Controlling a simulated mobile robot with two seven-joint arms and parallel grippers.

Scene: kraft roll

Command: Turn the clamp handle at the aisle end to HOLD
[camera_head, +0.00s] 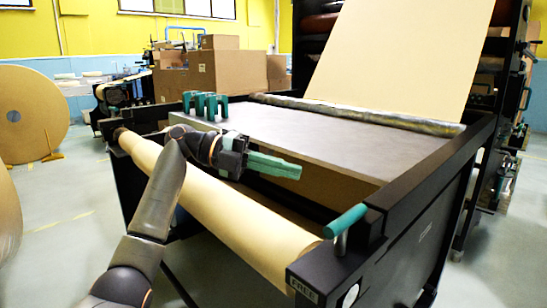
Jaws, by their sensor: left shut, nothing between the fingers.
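The clamp handle (346,220) is a teal bar on a short metal stem at the near right corner of the black frame, beside the end of the kraft roll (225,200). It points toward the back right. A plate marked FREE (303,291) is on the frame's end face below it. HOLD lettering cannot be read. My left gripper (290,170) is shut and empty, its green fingers pointing right above the gap between roll and table. It is apart from the handle, up and to the left of it. My right gripper is out of view.
Several teal upright pegs (205,105) stand at the far left of the grey table top (310,135). A sheet of kraft paper (400,55) rises at the back. Cardboard boxes (235,70) are behind. The floor (50,235) at left is mostly clear.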

